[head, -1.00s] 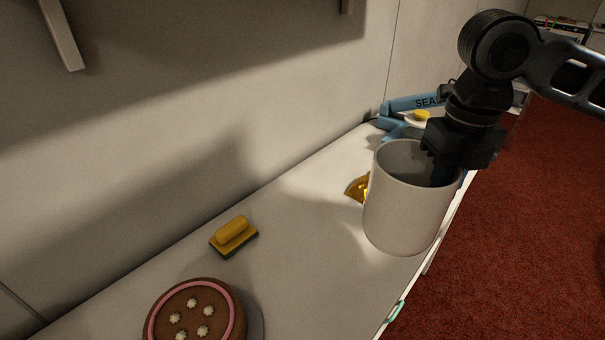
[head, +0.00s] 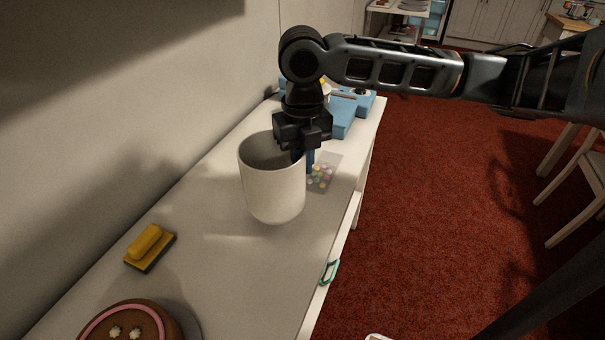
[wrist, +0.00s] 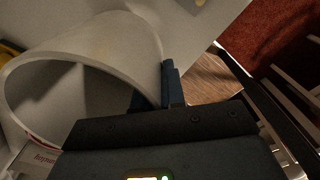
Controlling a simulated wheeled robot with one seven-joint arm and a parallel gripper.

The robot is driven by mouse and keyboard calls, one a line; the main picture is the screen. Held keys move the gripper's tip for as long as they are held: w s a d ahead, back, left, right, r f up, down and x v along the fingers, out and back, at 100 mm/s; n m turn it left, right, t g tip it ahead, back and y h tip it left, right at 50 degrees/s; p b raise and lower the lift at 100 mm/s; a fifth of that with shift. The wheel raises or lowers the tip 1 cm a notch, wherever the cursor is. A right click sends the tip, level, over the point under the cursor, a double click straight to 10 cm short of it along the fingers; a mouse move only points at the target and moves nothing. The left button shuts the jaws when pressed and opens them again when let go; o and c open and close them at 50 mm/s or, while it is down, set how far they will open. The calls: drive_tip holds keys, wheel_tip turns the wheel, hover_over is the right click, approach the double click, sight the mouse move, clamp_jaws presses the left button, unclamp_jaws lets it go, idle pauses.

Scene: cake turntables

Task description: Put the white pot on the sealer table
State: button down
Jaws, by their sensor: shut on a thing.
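The white pot (head: 272,190) is upright and empty over the long white table (head: 225,250) that bears the blue sealer (head: 345,118). The pot is on the near side of the sealer. My gripper (head: 304,160) is shut on the pot's right wall, with one finger outside and the other partly hidden by the rim. I cannot tell whether the pot's base touches the table. In the wrist view the pot's open mouth (wrist: 130,42) fills the upper left, beside my blue fingers.
A yellow-handled brush (head: 150,246) and a chocolate cake (head: 130,322) lie nearer on the table. A bag of coloured sweets (head: 321,174) lies right of the pot. The wall bounds the left side. A green handle (head: 328,272) is on the table's front. Red carpet (head: 430,220) is open to the right.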

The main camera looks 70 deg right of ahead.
drive_tip(key=shift+f, duration=1.8)
drive_tip(key=shift+f, duration=0.2)
drive_tip(key=c, duration=1.2)
unclamp_jaws()
drive_tip(key=shift+r, duration=0.15)
wheel_tip(320, 180, up, 12)
drive_tip(key=shift+r, duration=0.1)
